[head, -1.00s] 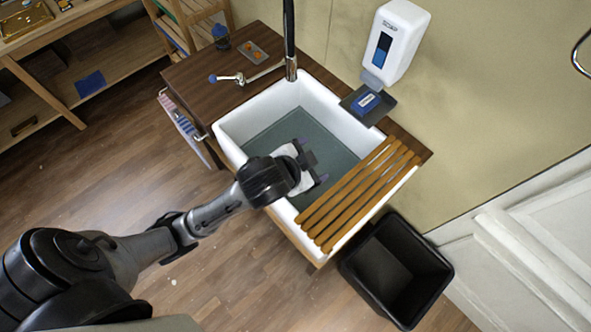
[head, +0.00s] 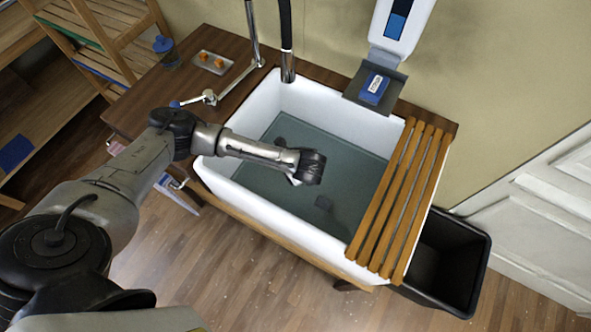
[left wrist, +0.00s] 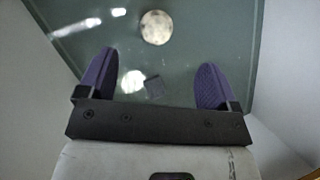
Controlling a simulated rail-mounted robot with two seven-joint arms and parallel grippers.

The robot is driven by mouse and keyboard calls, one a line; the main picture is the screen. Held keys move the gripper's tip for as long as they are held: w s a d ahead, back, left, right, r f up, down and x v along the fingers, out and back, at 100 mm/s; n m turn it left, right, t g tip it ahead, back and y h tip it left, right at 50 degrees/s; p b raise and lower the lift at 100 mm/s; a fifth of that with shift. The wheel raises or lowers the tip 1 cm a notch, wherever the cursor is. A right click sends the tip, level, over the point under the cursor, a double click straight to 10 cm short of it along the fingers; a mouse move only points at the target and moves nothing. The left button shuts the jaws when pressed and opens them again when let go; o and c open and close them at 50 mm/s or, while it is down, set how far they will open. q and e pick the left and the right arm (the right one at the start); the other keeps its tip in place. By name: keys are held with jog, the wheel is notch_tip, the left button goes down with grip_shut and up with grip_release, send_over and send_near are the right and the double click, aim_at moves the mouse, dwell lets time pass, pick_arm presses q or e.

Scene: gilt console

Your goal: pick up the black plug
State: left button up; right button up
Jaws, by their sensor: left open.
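My left gripper (left wrist: 158,72) is open, its two purple-padded fingers apart, with nothing held between them. In the head view its arm reaches over the sink and its wrist hides the fingers. My right gripper is not in view.
The white sink (head: 222,176) holds greenish water, and its walls stand close around the gripper. A slatted wooden rack (head: 402,205) covers its right end. The black tap (head: 286,40) rises at the back. A round pale spot (left wrist: 155,27) shows on the sink floor.

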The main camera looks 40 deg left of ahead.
pick_arm(q)
jog(key=f+m, duration=0.1)
jog(key=f, duration=0.1)
jog(key=w+f+m+b, duration=0.1)
jog(key=f, duration=0.2)
jog(key=a+f+m+b, duration=0.1)
jog(key=f, duration=0.2)
jog(key=shift+w+a+m, duration=0.1)
jog(key=shift+w+m, duration=0.15)
jog(key=shift+m, duration=0.15)
jog(key=x, duration=0.2)
jog(key=b+x, duration=0.1)
jog(key=x, duration=0.1)
jog(key=shift+s+f, duration=0.15)
jog(key=shift+s, duration=0.05)
jog(key=shift+w+a+f, duration=0.15)
jog(key=shift+f, duration=0.45)
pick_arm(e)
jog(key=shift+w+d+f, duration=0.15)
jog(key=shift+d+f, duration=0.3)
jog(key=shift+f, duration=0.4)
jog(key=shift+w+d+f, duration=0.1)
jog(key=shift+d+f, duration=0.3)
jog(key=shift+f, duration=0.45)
pick_arm(q)
jog(key=shift+c, duration=0.4)
jog(key=c, duration=1)
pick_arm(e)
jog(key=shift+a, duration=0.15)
